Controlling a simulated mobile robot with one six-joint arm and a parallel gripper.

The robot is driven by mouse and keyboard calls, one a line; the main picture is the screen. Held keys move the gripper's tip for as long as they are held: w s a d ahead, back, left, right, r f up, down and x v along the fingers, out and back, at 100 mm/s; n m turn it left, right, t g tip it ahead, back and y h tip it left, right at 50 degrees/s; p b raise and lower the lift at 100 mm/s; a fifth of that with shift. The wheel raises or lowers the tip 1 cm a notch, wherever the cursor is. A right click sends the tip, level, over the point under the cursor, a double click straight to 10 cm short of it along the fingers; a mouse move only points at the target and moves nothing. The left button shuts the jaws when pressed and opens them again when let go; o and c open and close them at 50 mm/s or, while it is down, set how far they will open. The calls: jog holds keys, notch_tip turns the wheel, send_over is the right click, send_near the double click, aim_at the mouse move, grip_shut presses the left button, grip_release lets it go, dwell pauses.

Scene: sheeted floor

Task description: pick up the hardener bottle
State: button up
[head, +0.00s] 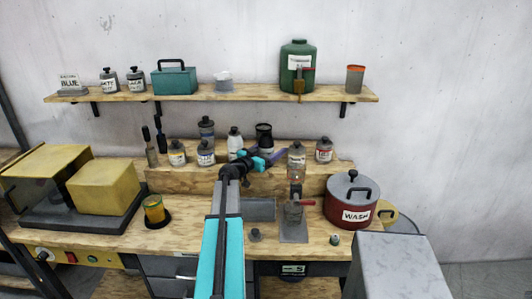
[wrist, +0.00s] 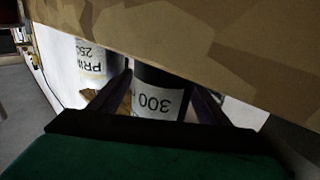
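No label that I can read says hardener, so I cannot tell for certain which bottle it is. My gripper (head: 262,155) is at the raised wooden step, in front of a black-topped bottle (head: 264,131). In the wrist view, a dark bottle with a white label reading "300" (wrist: 158,102) appears upside down between the purple fingers of my gripper (wrist: 158,85). The fingers look spread to either side of it; contact is not clear. Its far end is hidden by a brown patterned surface. A white bottle (head: 235,140) stands just left of the black-topped one.
A bottle labelled "PRI... 25" (wrist: 92,62) is close beside the left finger. Several small labelled bottles stand on the step, including one at right (head: 324,151). A red WASH pot (head: 351,203) stands on the bench at right. A wall shelf (head: 210,96) runs above.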

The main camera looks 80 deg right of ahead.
jog(key=c, duration=1.4)
jog(key=shift+a+r+b, duration=0.15)
jog(key=shift+b, duration=0.15)
jog(key=shift+a+r, duration=0.1)
jog(key=shift+a, duration=0.05)
jog(key=shift+a+r+b, duration=0.1)
jog(key=shift+r+b, duration=0.2)
jog(key=shift+b, duration=0.1)
notch_tip(320, 180, up, 10)
jog(key=b, duration=0.3)
jog(key=shift+s+a+r, duration=0.1)
jog(key=shift+r, duration=0.15)
jog(key=a+b, duration=0.2)
jog(key=a, duration=0.3)
jog(key=s+a+b, duration=0.1)
jog(key=a+b, duration=0.1)
jog(key=a, duration=0.4)
jog(key=s+a+b, duration=0.1)
jog(key=a+b, duration=0.1)
jog(key=a, duration=0.3)
jog(key=shift+a+f, duration=0.15)
jog(key=shift+a, duration=0.1)
